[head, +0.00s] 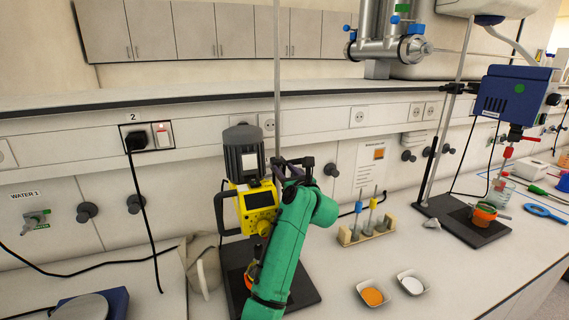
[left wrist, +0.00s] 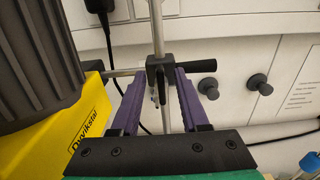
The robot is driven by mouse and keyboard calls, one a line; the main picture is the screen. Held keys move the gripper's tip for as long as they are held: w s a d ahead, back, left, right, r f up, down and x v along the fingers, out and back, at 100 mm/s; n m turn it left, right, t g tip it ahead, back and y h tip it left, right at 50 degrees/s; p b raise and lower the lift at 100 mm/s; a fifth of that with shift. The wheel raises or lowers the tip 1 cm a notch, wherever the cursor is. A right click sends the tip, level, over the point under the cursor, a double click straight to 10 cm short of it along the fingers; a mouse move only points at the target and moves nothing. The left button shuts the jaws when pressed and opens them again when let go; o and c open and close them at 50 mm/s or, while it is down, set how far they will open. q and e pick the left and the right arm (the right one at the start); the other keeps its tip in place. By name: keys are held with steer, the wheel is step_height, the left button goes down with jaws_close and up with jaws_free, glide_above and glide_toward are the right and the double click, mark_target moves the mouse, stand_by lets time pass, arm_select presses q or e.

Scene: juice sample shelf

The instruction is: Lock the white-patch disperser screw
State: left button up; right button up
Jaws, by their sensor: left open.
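The white-patch disperser (head: 250,200) is yellow with a dark grey motor bearing a white patch (head: 250,160). It is mounted on an upright rod over a black base. In the left wrist view, its yellow body (left wrist: 85,125) is at the left. A black clamp (left wrist: 158,72) joins it to the rod, with a black screw handle (left wrist: 196,68) pointing right. My left gripper (head: 284,172) is at the clamp, partly hidden by my green arm. Its purple fingers (left wrist: 161,85) are open, one on each side of the clamp and rod. I cannot tell whether they touch it.
A blue disperser (head: 514,97) with a green patch stands on another stand at right. A wooden rack (head: 366,232) and two weighing dishes (head: 372,293) (head: 412,284) lie right of my arm. A beige jug (head: 204,265) stands left of the base. Wall knobs (left wrist: 258,84) lie behind the clamp.

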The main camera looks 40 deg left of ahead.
arm_select(q)
steer(key=shift+s+d+r, duration=0.1)
steer(key=shift+d+r, duration=0.1)
steer(key=shift+a+f, duration=0.1)
jaws_close()
arm_select(e)
steer(key=shift+s+d, duration=0.15)
steer(key=shift+d, duration=0.35)
arm_select(q)
steer(key=shift+f, duration=0.1)
